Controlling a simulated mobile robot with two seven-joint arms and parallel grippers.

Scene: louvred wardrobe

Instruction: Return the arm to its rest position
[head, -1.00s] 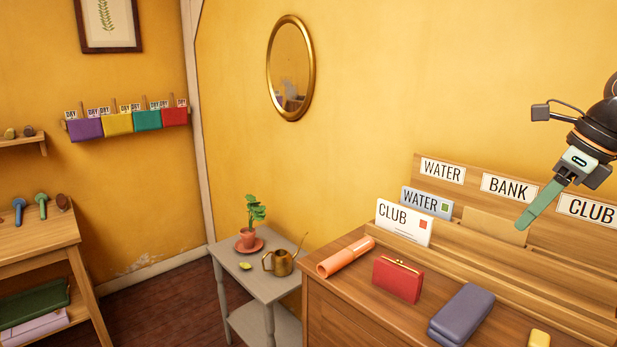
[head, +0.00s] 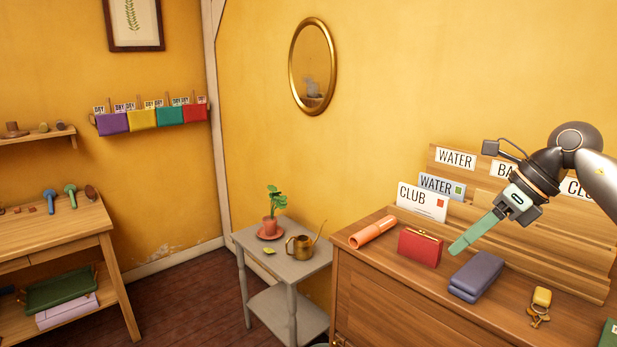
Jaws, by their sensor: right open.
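My right gripper (head: 472,237) is in the head view at the right, with its arm coming in from the right edge. Its green fingers point down and left, above the dresser top (head: 395,265), between the red purse (head: 420,247) and the purple case (head: 476,275) in the picture. Nothing shows between its fingers. It is open, though the fingers overlap from this side. It hides part of the wooden letter rack (head: 565,237) behind it. My left gripper is not in view.
The rack holds a CLUB letter (head: 422,202) and a WATER letter (head: 436,184). An orange roll (head: 373,232) and keys with a yellow tag (head: 540,305) lie on the dresser. A grey side table (head: 290,262) bears a potted plant (head: 274,212) and a brass watering can (head: 301,246).

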